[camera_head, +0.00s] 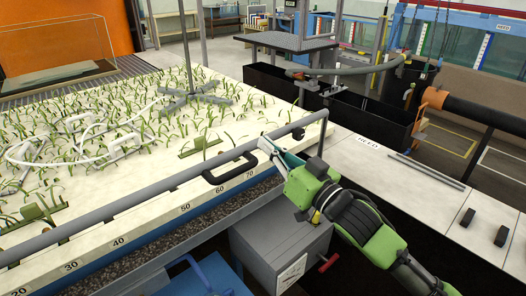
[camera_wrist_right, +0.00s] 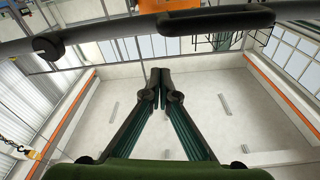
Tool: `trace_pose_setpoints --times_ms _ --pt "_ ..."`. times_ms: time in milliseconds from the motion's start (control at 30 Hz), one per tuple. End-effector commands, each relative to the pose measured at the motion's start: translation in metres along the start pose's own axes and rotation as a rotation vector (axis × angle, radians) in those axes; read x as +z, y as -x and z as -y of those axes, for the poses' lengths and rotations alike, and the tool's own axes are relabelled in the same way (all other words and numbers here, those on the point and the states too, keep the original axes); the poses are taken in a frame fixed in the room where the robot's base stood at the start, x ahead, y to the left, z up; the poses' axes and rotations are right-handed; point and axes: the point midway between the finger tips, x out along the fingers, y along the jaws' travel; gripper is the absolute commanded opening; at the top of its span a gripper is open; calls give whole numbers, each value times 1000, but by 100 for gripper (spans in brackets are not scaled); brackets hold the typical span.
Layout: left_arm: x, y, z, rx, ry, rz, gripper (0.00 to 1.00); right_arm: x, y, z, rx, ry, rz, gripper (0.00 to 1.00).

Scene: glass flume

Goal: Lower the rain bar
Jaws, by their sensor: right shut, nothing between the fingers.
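The rain bar, a long grey pipe (camera_head: 150,188), runs slantwise along the front edge of the planted bed. A black loop handle (camera_head: 230,168) is attached to it and a dark knob (camera_head: 298,133) sits near its right end. My right gripper (camera_head: 266,146) is by the bar, just right of the handle, with its fingers shut and empty. In the right wrist view, the shut fingertips (camera_wrist_right: 160,74) point up below the bar (camera_wrist_right: 95,32) and its handle (camera_wrist_right: 215,21), and look apart from both. My left gripper does not show.
A numbered scale (camera_head: 185,208) runs along the flume's front edge. A grey box (camera_head: 280,245) with a red handle (camera_head: 329,262) is below my right arm. Green plants cover the white bed.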

Motion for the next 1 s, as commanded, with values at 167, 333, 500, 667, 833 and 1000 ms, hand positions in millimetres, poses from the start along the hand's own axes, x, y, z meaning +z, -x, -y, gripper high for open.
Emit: trace_pose_setpoints --times_ms 167,333,500,667,833,1000 --pt "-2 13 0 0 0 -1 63 11 -17 0 3 -4 6 0" --pt "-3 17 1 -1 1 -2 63 29 -10 -1 2 -1 3 0" --pt "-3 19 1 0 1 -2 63 38 -7 0 1 1 0 0" --pt "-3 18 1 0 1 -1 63 38 -6 0 1 1 0 0" --pt "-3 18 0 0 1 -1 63 39 -6 -1 1 1 0 0" --pt "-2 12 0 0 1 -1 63 49 -5 -3 2 0 2 0"
